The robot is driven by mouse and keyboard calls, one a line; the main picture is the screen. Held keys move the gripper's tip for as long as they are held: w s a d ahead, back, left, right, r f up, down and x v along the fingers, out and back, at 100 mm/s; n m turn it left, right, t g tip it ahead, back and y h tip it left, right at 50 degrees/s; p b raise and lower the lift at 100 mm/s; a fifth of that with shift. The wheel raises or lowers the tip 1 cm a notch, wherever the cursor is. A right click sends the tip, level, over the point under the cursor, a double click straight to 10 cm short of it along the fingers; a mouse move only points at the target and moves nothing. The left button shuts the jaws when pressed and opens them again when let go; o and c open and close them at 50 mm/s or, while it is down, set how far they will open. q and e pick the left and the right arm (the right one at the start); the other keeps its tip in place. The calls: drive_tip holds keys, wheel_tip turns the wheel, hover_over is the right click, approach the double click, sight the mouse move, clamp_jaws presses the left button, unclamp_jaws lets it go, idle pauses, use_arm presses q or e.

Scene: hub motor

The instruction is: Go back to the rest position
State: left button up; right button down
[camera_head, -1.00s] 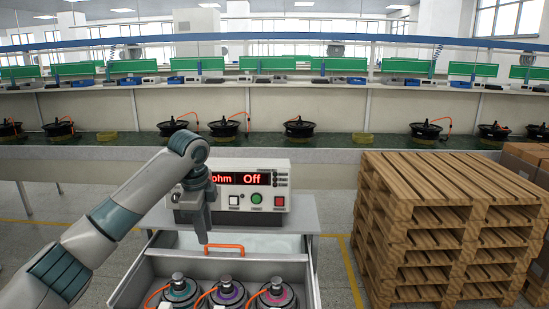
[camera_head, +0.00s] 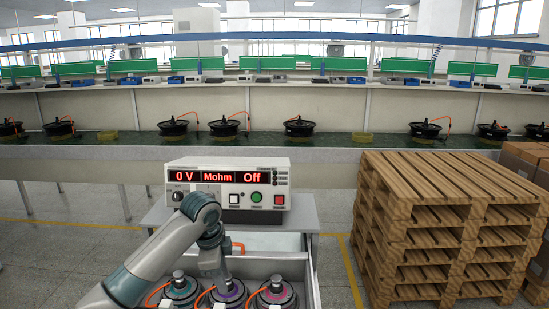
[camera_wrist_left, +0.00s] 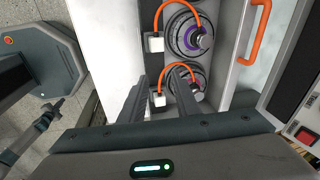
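In the head view my left arm comes in from the lower left. Its gripper (camera_head: 213,275) points down over the open drawer, just in front of the purple-marked motor. My right gripper does not show in the head view.
The drawer (camera_head: 311,277) holds three hub motors, marked teal (camera_head: 181,288), purple (camera_head: 238,291) and pink (camera_head: 277,293). A tester (camera_head: 228,188) reading "0 V Mohm Off" stands behind it. Stacked pallets (camera_head: 450,225) stand at right. Left floor is open.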

use_arm(q)
drive_tip(key=s+d+f+n+h, duration=0.25)
drive_tip(key=s+f+n, duration=0.35)
drive_tip(key=s+f, duration=1.3)
drive_tip(key=s+a+f+n+y, duration=0.1)
drive_tip(key=s+a+n, duration=0.25)
drive_tip(key=s, duration=0.55)
drive_tip(key=s+a+f+n+t+y, duration=0.1)
drive_tip(key=s+a+f+n, duration=0.2)
drive_tip(key=s, duration=0.5)
drive_tip(key=s+a+n+y, duration=0.1)
drive_tip(key=s+a+n, duration=0.3)
drive_tip(key=s, duration=0.5)
wheel_tip(320, 180, down, 29)
drive_tip(key=s+m+g, duration=0.1)
drive_tip(key=s+a+f, duration=0.2)
drive_tip(key=s+f, duration=0.6)
drive_tip(key=s, duration=0.1)
drive_tip(key=s+a+f+g, duration=0.1)
drive_tip(key=s+a+f, duration=0.1)
drive_tip(key=s+f, duration=0.7)
drive_tip(key=shift+f+b, duration=0.15)
drive_tip(key=shift+b, duration=0.25)
